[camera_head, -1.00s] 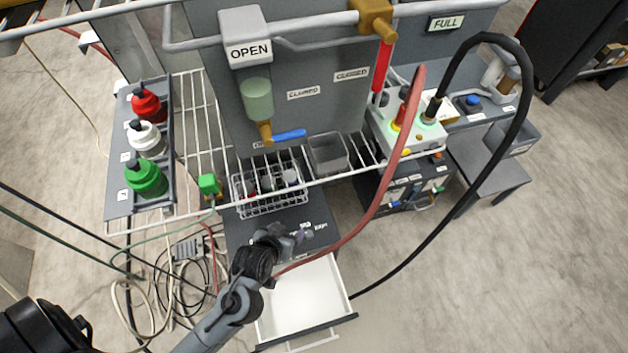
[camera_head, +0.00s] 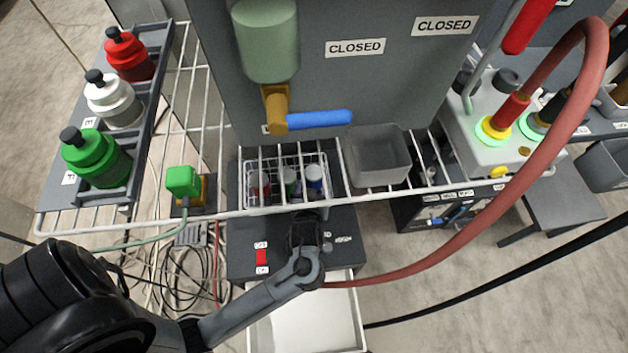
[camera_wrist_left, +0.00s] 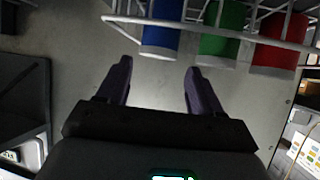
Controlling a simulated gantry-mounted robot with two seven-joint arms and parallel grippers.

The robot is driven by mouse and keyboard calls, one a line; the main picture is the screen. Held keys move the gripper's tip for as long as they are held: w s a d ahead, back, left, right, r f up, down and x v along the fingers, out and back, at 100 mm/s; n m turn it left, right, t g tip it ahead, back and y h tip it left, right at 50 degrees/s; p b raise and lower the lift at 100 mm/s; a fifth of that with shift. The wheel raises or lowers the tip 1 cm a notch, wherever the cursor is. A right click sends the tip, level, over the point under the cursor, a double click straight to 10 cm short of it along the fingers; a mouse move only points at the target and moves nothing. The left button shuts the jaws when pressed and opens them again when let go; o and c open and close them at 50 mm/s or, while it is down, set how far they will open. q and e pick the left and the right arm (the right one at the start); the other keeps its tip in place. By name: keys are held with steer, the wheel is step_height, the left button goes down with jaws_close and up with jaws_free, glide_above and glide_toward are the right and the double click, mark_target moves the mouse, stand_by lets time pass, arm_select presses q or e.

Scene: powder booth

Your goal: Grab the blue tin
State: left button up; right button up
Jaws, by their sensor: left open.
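The blue tin (camera_head: 314,180) stands at the right end of a white wire basket (camera_head: 247,193), beside a green tin (camera_head: 290,182) and a red tin (camera_head: 259,185). In the left wrist view the blue tin (camera_wrist_left: 161,30) is just ahead of my left gripper (camera_wrist_left: 157,66), roughly lined up with the gap between its fingers. The fingers are open and empty. In the head view my left gripper (camera_head: 305,228) is below and in front of the basket, with its fingertips hard to make out. My right gripper is not in view.
A wire shelf rail (camera_head: 225,214) crosses in front of the basket. A grey bin (camera_head: 380,158) stands to its right. A red hose (camera_head: 475,235) curves down close to my left wrist. An open white drawer (camera_head: 310,320) is below. Capped bottles (camera_head: 97,158) stand at left.

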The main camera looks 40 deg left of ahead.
arm_select(q)
steer(key=b+x, duration=0.1)
steer(key=x, duration=0.1)
steer(key=shift+w+a+f, duration=0.1)
steer(key=shift+w, duration=0.1)
steer(key=b+x, duration=0.3)
steer(key=shift+w+a+f, duration=0.1)
steer(key=shift+w+f, duration=0.1)
steer(key=shift+w, duration=0.05)
steer(key=shift+w+a+b, duration=0.3)
steer(key=shift+b, duration=0.1)
steer(key=shift+s+d, duration=0.1)
steer(key=shift+c, duration=0.3)
steer(key=c, duration=0.7)
steer(key=shift+c, duration=0.5)
